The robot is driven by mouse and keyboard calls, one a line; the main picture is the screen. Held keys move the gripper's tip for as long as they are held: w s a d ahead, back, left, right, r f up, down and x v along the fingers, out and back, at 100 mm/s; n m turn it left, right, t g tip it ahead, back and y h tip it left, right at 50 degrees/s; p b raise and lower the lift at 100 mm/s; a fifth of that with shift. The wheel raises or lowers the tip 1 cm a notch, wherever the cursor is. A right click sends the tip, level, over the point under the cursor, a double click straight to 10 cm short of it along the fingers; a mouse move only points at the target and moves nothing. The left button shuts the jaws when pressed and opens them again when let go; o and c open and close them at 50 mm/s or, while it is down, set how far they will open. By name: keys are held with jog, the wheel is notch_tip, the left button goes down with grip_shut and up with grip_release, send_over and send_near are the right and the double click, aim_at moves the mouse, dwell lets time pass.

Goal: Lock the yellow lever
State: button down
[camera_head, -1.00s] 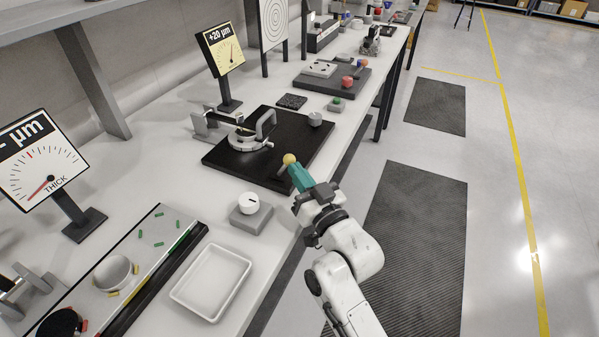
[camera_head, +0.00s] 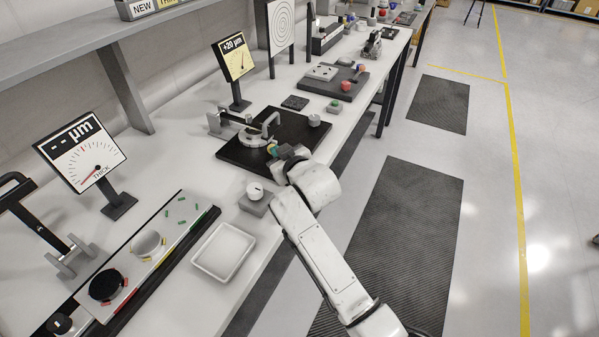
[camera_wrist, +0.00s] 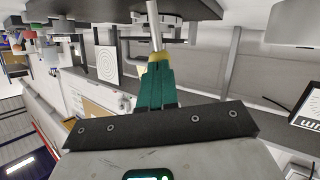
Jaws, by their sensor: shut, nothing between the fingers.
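The yellow lever's ball knob (camera_head: 272,148) shows over the black base plate (camera_head: 235,157), in front of the round metal mount (camera_head: 252,138). In the wrist view the yellow knob (camera_wrist: 159,57) sits at the end of a pale metal rod running up to the mount. My gripper (camera_head: 279,153) has green fingers, shut with nothing between them. Their tips (camera_wrist: 157,68) are right at the knob and overlap it in the picture; I cannot tell whether they touch. In the head view my arm and fingers hide most of the lever's rod.
A grey dial block (camera_head: 255,202) and white tray (camera_head: 223,252) stand left of my arm along the bench edge. A "+20 µm" gauge (camera_head: 235,58) stands behind the plate.

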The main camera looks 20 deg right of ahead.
jog(key=shift+r, duration=0.1)
jog(key=shift+r+p, duration=0.7)
jog(key=shift+r, duration=0.05)
